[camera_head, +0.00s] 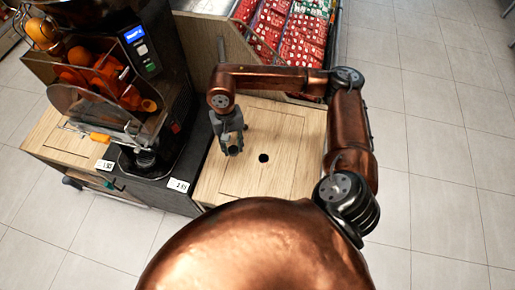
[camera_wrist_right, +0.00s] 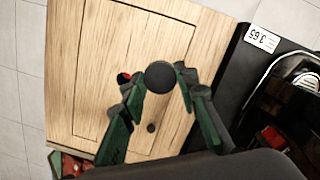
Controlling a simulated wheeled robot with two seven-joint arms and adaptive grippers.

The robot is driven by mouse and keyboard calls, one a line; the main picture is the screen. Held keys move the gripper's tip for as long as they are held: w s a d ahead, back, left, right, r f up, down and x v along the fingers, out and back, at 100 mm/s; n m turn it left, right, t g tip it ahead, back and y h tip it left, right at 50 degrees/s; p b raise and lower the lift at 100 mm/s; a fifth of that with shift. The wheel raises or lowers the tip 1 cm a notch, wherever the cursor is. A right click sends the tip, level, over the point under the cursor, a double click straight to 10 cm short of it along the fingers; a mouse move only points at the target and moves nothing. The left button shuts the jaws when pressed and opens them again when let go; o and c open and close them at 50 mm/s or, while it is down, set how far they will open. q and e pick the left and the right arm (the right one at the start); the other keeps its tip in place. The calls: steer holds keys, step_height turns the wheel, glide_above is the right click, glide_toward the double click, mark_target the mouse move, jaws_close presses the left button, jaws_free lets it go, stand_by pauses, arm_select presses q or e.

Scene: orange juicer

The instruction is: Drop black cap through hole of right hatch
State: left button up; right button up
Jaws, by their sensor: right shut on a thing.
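My right gripper (camera_head: 231,148) is over the wooden counter top, left of the hole in the head view. In the right wrist view the round black cap (camera_wrist_right: 159,76) sits between its fingertips, and the gripper is shut on it. The right hatch (camera_head: 285,148) is a light wood panel with a thin outline. Its small round dark hole (camera_head: 263,158) is open to view, and the hole also shows in the right wrist view (camera_wrist_right: 151,127). The cap appears apart from the hole. My left gripper is in neither view.
The orange juicer (camera_head: 150,75) with oranges stands left of the hatch on a dark counter strip with price labels (camera_head: 178,185). A wooden side panel (camera_head: 200,45) rises behind. Red packages (camera_head: 290,30) fill a display at the back. Floor lies open at right.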

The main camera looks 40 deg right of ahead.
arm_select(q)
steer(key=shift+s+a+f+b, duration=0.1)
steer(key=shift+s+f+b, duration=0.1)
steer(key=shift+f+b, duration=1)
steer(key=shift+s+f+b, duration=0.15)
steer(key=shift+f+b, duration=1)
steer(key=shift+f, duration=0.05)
arm_select(e)
steer(key=shift+d+f+n+t+h, duration=0.15)
steer(key=shift+d+f+n+t, duration=0.3)
steer(key=shift+d+f+n, duration=4.1)
steer(key=shift+d+f+n+t+h, duration=0.35)
steer(key=shift+f+n, duration=2.5)
steer(key=shift+n, duration=4.45)
steer(key=shift+d+f+n+t, duration=0.6)
steer(key=shift+d+f+n, duration=2.5)
steer(key=shift+n, duration=2.85)
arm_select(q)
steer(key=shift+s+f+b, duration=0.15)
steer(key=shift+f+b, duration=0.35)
arm_select(e)
steer(key=shift+w+a+f, duration=0.1)
steer(key=shift+a+f, duration=0.2)
steer(key=shift+f, duration=0.4)
steer(key=shift+a+f, duration=0.25)
steer(key=shift+f, duration=0.45)
steer(key=o, duration=0.7)
steer(key=shift+o, duration=0.9)
